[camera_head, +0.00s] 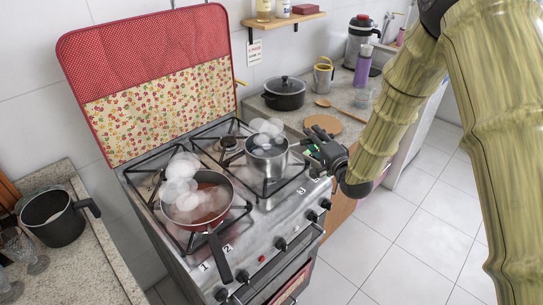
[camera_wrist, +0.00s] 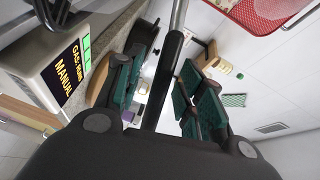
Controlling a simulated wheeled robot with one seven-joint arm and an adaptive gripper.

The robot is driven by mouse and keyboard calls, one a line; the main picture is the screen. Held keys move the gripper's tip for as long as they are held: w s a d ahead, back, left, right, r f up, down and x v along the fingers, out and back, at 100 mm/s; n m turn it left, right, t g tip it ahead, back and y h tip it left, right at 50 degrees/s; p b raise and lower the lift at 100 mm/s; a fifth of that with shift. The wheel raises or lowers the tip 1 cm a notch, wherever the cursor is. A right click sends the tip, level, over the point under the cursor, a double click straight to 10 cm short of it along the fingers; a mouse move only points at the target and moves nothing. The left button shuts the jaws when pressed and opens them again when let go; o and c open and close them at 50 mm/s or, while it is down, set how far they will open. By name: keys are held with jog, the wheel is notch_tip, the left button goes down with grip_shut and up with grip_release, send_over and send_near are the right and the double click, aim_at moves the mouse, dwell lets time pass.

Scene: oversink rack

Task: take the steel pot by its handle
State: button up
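My gripper (camera_head: 314,152) is at the pot's right side, at the handle. In the wrist view my gripper (camera_wrist: 160,78) is open, with teal pads on both sides of the handle and visible gaps. Most of the handle is hidden by my fingers in the head view.
A steaming pan (camera_head: 203,203) with a dark handle sits front-left on the stove (camera_head: 262,238). A red patterned cover (camera_head: 150,75) stands behind. The right counter holds a black pot (camera_head: 285,93) and a round board (camera_head: 322,123). A dark saucepan (camera_head: 50,222) is at left.

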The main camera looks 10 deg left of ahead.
grip_shut()
jog(key=shift+r, duration=0.15)
dwell(0.4)
